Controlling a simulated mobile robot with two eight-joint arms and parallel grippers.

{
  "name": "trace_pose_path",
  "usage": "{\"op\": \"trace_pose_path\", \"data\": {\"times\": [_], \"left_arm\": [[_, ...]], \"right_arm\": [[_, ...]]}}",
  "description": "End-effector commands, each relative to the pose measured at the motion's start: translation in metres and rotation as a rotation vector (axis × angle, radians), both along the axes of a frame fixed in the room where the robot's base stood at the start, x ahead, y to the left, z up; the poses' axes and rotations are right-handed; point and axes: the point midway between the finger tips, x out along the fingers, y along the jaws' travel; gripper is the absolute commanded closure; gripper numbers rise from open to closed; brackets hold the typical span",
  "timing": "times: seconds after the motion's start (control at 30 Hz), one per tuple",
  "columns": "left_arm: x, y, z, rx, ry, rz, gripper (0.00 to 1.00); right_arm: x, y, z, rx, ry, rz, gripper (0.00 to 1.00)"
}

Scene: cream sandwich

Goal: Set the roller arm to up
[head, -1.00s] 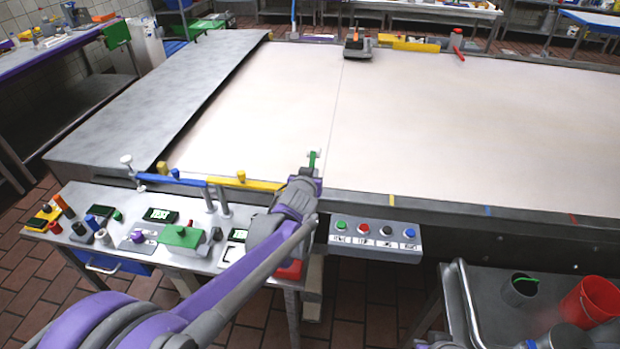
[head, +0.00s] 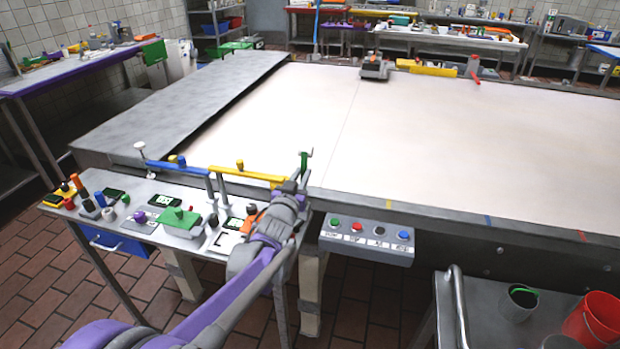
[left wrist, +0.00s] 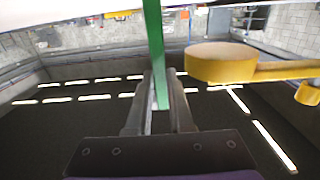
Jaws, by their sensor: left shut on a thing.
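My left gripper (head: 301,176) is shut on a slim upright green bar (head: 305,160) at the near edge of the large pale belt. The green bar also shows in the left wrist view (left wrist: 153,45), standing between my two fingers (left wrist: 160,95). I cannot tell for certain that this bar belongs to the roller arm. A yellow bar (head: 255,176) ends just left of the gripper; in the left wrist view its round end (left wrist: 220,62) lies right of the green bar, apart from the fingers. A blue bar (head: 178,166) continues it leftward. My right gripper is out of view.
A small control table (head: 150,190) carries several knobs and displays. A button panel (head: 366,238) hangs right of my left arm. A grey cart with a red bucket (head: 594,318) stands at lower right. The belt (head: 450,145) is mostly clear, with a grey block (head: 374,68) at its far edge.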

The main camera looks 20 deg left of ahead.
Motion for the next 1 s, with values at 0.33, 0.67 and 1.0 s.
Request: {"op": "trace_pose_path", "data": {"times": [0.33,0.67,1.0], "left_arm": [[-0.013,-0.003,0.003,-0.001,-0.128,-0.001,1.0],[-0.021,-0.002,0.003,0.0,-0.199,0.002,1.0],[-0.022,-0.001,0.005,0.001,-0.209,0.003,1.0]], "right_arm": [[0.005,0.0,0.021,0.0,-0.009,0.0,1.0],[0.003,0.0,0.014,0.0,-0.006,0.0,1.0],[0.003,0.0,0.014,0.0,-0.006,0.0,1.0]]}}
